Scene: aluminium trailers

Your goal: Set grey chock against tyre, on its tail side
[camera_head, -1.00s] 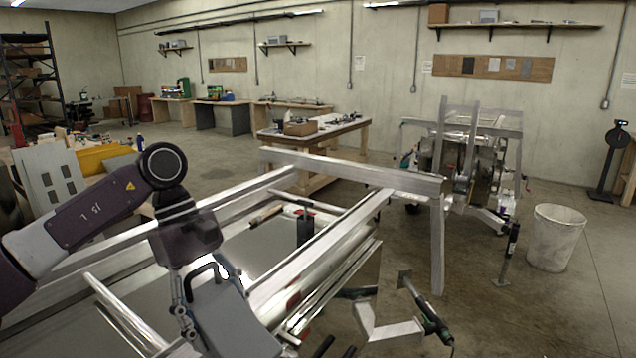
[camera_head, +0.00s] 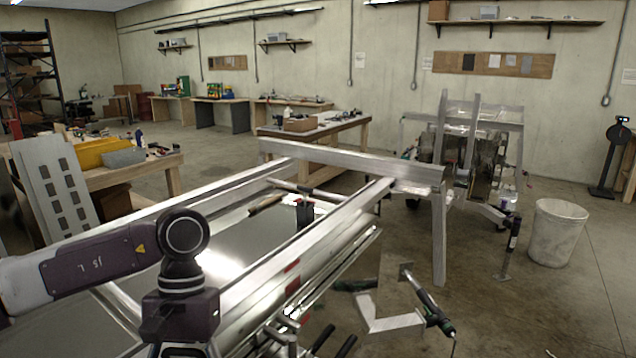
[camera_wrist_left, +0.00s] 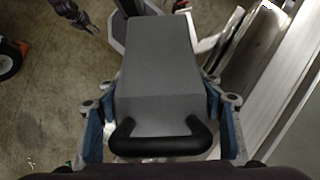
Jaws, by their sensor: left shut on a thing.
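The grey chock (camera_wrist_left: 162,65), a block with a sloped top and a black handle, fills the middle of the left wrist view. The blue-padded fingers of my left gripper (camera_wrist_left: 160,100) are shut on its two sides. In the head view my left wrist is at the bottom edge; the chock is out of that picture. A black tyre (camera_wrist_left: 9,58) with a pale hub is cut off at the left edge of the wrist view, apart from the chock. A dark gripper, seemingly my right one (camera_wrist_left: 78,16), shows small at the top left; its finger opening is unclear.
An aluminium trailer frame (camera_head: 335,235) lies close in front, its rails also along the right of the wrist view. A second trailer (camera_head: 465,150), a white bin (camera_head: 558,232) and a workbench (camera_head: 313,128) stand beyond. Bare concrete floor shows at the left of the wrist view.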

